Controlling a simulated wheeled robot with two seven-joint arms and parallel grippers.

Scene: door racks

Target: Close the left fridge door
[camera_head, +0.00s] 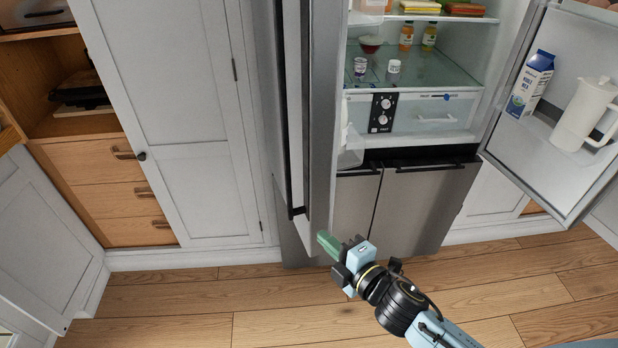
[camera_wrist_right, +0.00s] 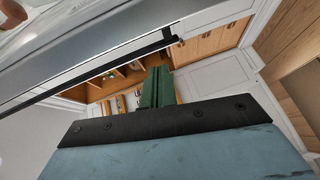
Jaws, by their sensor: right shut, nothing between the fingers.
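The left fridge door (camera_head: 322,120) stands open and shows nearly edge-on in the head view, with a long dark handle on its left side. In the right wrist view the door's grey edge (camera_wrist_right: 90,62) crosses the upper left. My right gripper (camera_head: 328,243) is shut and empty, its green fingertips close to the door's lower corner. I cannot tell whether they touch the door. The green fingers (camera_wrist_right: 157,88) also show together in the right wrist view. My left gripper is not in view.
The right fridge door (camera_head: 520,135) is also open, with a milk carton (camera_head: 530,84) and a white pitcher (camera_head: 584,113) on its shelf. Bottles and jars stand inside the fridge. White cabinets (camera_head: 175,120) stand to the left. The wooden floor (camera_head: 180,310) in front is clear.

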